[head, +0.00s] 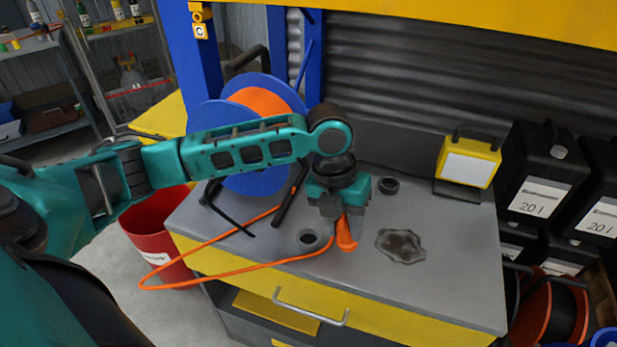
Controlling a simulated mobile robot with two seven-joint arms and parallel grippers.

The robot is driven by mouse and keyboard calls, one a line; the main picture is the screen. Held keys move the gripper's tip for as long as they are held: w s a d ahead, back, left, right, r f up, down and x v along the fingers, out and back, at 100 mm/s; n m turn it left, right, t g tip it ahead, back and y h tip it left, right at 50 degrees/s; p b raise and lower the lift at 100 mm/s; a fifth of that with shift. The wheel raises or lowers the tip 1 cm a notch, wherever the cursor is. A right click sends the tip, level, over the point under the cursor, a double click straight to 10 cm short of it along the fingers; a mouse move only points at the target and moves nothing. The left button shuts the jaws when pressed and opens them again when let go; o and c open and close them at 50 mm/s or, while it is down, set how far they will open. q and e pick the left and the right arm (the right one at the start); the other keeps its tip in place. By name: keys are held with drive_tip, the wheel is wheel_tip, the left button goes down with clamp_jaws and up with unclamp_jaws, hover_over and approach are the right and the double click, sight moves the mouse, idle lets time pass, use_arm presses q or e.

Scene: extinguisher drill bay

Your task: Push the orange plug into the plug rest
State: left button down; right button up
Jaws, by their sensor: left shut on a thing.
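My left gripper (340,216) points down over the front part of the grey bench top and is shut on the orange plug (346,236). The plug's lower part shows below the fingers, tilted; the rest of it is hidden by them. An orange cable runs left from the plug, loops over the front edge and goes back to the blue reel (256,180). A round socket with a dark hole, which looks like the plug rest (309,238), is in the bench top just left of the plug. The plug is apart from the hole. My right gripper is not in view.
A dark ring (388,186) stands behind and right of the gripper. A dark stain (401,246) lies on the bench top (452,270) to the right. A yellow work lamp (468,162) stands at the back right. A red bin (160,232) is on the floor at left.

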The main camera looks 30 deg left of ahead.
use_arm(q)
drive_tip(key=a+r+y+p, duration=0.1)
drive_tip(key=a+y+p, duration=0.1)
drive_tip(key=a, duration=0.6)
drive_tip(key=shift+n, duration=0.4)
drive_tip(key=shift+w+f, duration=0.15)
drive_tip(key=shift+f, duration=2)
drive_tip(key=shift+f+b, duration=0.3)
drive_tip(key=shift+f, duration=0.7)
drive_tip(key=c, duration=0.7)
unclamp_jaws()
drive_tip(key=shift+o, duration=0.2)
wheel_tip(320, 180, up, 9)
idle(0.4)
